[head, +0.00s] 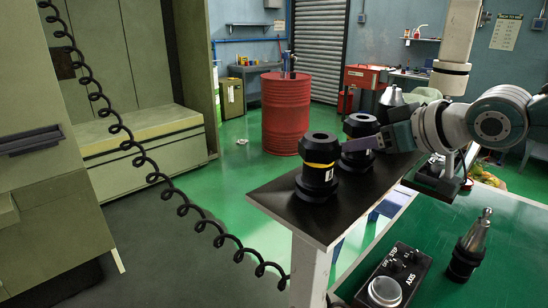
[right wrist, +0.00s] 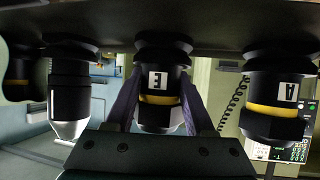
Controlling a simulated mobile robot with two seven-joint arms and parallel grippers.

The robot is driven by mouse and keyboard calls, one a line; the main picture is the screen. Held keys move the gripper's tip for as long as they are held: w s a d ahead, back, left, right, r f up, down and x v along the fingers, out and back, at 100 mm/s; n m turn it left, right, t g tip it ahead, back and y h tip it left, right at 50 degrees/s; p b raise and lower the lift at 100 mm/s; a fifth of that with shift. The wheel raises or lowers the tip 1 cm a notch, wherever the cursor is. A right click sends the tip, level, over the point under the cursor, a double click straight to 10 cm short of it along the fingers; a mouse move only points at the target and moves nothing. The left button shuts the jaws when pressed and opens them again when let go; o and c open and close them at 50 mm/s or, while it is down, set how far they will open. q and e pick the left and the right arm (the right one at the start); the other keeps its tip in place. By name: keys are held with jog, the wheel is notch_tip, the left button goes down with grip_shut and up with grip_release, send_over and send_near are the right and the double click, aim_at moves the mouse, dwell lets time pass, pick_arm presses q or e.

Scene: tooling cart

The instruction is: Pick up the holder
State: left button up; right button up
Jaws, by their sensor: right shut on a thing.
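A black holder marked E (right wrist: 155,82), with a yellow band, is between the two purple fingers of my right gripper (right wrist: 160,105), which is shut on it. In the head view this holder (head: 360,126) is the middle one in a row on a dark shelf top (head: 275,200), partly covered by a finger. The wrist picture is upside down, and the holder's base meets the shelf there. A second yellow-banded holder (head: 318,168) stands in front; the wrist view shows it marked A (right wrist: 275,95). A silver-tipped holder (right wrist: 70,90) stands on the other side. My left gripper is out of view.
A control box (head: 385,280) and a black tool holder with a metal tip (head: 470,245) are on the green surface at lower right. A coiled cable (head: 150,170) hangs at left. A red drum (head: 287,115) stands behind the shelf. The shelf's front corner is bare.

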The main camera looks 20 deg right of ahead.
jog(key=shift+s+f, duration=0.1)
jog(key=shift+f, duration=0.1)
grip_shut()
jog(key=shift+r, duration=0.15)
notch_tip(320, 180, up, 20)
jog(key=shift+r+b, duration=0.15)
jog(key=shift+b, duration=0.15)
dwell(0.5)
jog(key=shift+p, duration=0.35)
